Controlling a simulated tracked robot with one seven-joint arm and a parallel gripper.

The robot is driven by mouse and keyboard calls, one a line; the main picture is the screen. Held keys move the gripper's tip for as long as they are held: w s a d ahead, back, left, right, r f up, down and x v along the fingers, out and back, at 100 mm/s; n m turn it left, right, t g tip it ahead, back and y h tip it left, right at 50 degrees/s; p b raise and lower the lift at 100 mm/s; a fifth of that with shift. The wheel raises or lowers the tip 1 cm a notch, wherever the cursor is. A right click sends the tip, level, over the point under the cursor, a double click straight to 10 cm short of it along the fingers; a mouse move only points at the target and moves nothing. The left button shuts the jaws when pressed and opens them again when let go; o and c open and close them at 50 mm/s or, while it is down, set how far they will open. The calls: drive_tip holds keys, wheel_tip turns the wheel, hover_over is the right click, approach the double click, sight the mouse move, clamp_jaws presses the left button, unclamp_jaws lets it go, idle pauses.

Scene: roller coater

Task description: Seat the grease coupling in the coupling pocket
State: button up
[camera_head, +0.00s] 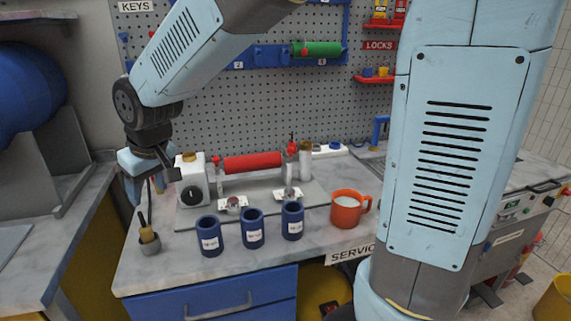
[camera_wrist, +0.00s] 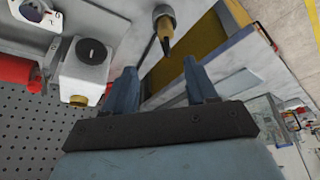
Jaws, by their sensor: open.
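My gripper (camera_head: 147,189) hangs at the left end of the bench, fingers pointing down, beside a white box with a black dial (camera_head: 193,194). In the wrist view its two blue fingers (camera_wrist: 163,78) are apart with nothing between them. Below it stands a small grey cup (camera_head: 150,248) holding a tool with a wooden-coloured handle (camera_head: 145,229). In the wrist view the tool's pointed yellow-and-dark end (camera_wrist: 165,32) lies beyond the fingertips, not touched. I cannot tell for certain which part is the grease coupling or which opening is the coupling pocket.
Three labelled dark blue cups (camera_head: 251,228) stand along the bench front, with an orange mug (camera_head: 346,209) to their right. A red roller (camera_head: 252,162) is mounted behind them on a metal plate. Pegboard (camera_head: 255,110) closes the back. Bare bench (camera_head: 170,270) shows at front left.

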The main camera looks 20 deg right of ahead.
drive_tip(key=s+d+r+m+t+h, duration=0.1)
drive_tip(key=s+d+r+m, duration=0.15)
drive_tip(key=d, duration=0.55)
drive_tip(key=s+d+r+m+t+h, duration=0.1)
drive_tip(key=d+r, duration=0.2)
drive_tip(key=d, duration=0.5)
drive_tip(key=s+d+r+m, duration=0.1)
drive_tip(key=s+d+m, duration=0.3)
drive_tip(key=s+d, duration=0.7)
drive_tip(key=d, duration=0.4)
drive_tip(key=shift+s+d+r+h, duration=0.15)
drive_tip(key=shift+h, duration=0.25)
